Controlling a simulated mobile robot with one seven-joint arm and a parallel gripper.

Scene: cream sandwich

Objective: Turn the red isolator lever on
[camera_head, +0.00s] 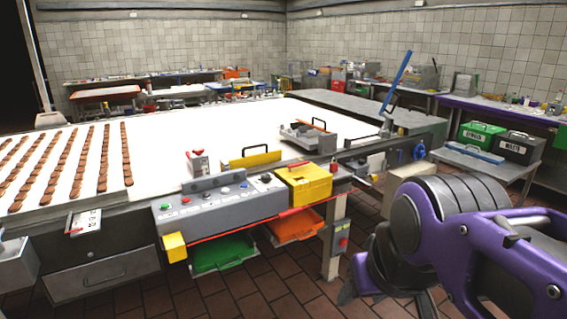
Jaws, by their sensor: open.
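I cannot tell for certain which part is the red isolator lever. A small grey box with a red top (196,157) stands on the table's front edge, behind the control panel (222,201). A grey box with a red part (342,241) is fixed to the table's front post. A pale plate with a thin red piece (84,222) is at the front left. My gripper (388,299) is at the lower right, pointing down, apart from all of these. It is open, and its fingertips are partly hidden by its own body.
The white table (225,127) bears rows of brown biscuits at left. A yellow box (304,183) sits right of the panel, with green (222,254) and orange (297,227) trays below. A tall blue lever (399,72) rises at right. Brown tiled floor (270,292) is clear in front.

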